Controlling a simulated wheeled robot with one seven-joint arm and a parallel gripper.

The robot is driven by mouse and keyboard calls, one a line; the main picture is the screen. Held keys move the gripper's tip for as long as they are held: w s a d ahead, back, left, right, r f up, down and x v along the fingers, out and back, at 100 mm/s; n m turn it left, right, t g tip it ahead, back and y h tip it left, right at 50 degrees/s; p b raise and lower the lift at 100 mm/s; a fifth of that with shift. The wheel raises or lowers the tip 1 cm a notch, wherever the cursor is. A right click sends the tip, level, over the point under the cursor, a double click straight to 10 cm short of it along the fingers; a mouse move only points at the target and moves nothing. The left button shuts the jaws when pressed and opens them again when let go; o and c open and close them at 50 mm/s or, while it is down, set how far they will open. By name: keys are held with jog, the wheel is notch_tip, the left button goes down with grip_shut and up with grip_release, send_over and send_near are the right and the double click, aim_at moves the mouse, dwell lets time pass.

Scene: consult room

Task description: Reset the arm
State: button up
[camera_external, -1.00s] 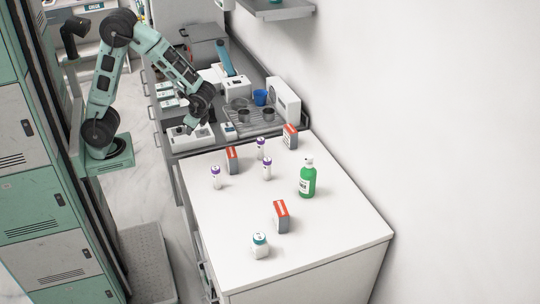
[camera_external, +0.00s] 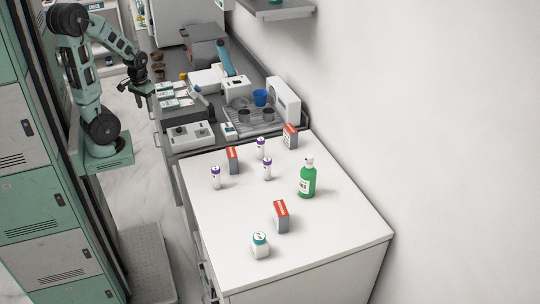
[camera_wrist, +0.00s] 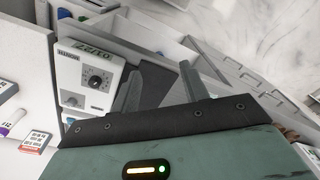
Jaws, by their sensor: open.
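My arm is folded back at the upper left of the external view, over the floor beside the counter. My gripper (camera_external: 146,100) hangs at the counter's left edge, clear of the white table. In the wrist view my gripper (camera_wrist: 160,88) shows two grey fingers spread apart with nothing held between them. A white device with a dial and a display (camera_wrist: 88,75) lies beyond the left finger.
The white table (camera_external: 330,240) holds a green bottle (camera_external: 307,180), a white jar (camera_external: 260,246), several purple-capped vials and several red-and-grey boxes. The grey counter behind carries devices, a blue cup (camera_external: 260,97) and a rack. Green-and-grey lockers (camera_external: 35,190) stand close on the left.

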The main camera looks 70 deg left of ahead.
notch_tip(320, 180, up, 13)
jog(key=p, duration=1.1)
jog(key=shift+p, duration=0.35)
jog(key=shift+o, duration=0.2)
jog(key=shift+r, duration=0.35)
jog(key=o, duration=1.2)
jog(key=shift+c, duration=0.2)
jog(key=w+d+r+m+p, duration=0.1)
jog(key=w+d+m+p, duration=0.15)
jog(key=w, duration=0.95)
jog(key=w+d+r+m+p, duration=0.1)
jog(key=w+d+r+p, duration=0.15)
jog(key=w, duration=0.85)
jog(key=m+p, duration=0.4)
send_over(261, 139)
notch_tip(261, 139, down, 8)
jog(key=shift+h, duration=0.3)
notch_tip(261, 139, down, 10)
jog(key=b, duration=0.5)
jog(key=shift+r+b, duration=0.25)
jog(key=shift+b, duration=0.1)
